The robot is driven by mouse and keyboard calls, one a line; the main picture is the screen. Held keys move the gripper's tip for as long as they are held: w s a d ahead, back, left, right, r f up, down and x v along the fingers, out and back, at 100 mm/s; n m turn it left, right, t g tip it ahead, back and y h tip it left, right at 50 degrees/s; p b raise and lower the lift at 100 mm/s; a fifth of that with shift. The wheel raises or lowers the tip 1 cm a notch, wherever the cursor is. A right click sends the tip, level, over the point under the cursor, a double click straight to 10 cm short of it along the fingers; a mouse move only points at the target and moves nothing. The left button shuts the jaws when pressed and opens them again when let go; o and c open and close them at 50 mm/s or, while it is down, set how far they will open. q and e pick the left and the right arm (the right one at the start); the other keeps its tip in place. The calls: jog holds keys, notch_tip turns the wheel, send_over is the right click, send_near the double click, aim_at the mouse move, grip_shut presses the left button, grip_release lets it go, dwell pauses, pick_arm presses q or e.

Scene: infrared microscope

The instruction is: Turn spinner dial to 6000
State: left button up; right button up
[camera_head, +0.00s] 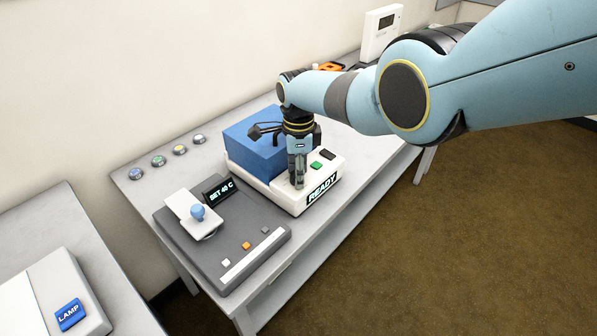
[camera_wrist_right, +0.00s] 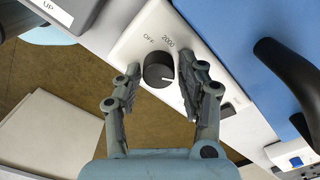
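The spinner is a white-based machine (camera_head: 285,200) with a blue lid (camera_head: 245,140), a lit READY display (camera_head: 322,188), and a green and a black button. Its black dial (camera_wrist_right: 157,70) shows in the right wrist view, with OFF and 2000 printed around it. The dial's white pointer line is toward the right and slightly down; other numbers are hidden. My right gripper (camera_head: 298,184) points down at the spinner's front and hides the dial in the head view. In the wrist view its fingers (camera_wrist_right: 158,62) are open on either side of the dial, apparently without gripping it.
A dark grey device (camera_head: 250,235) with a SET 40 C display and a blue-knobbed slide sits left of the spinner. Several coloured round caps (camera_head: 158,160) lie along the back of the table. A LAMP unit (camera_head: 68,312) is at lower left. Open floor lies right.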

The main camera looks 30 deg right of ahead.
jog(key=shift+o, duration=1)
notch_tip(320, 180, up, 12)
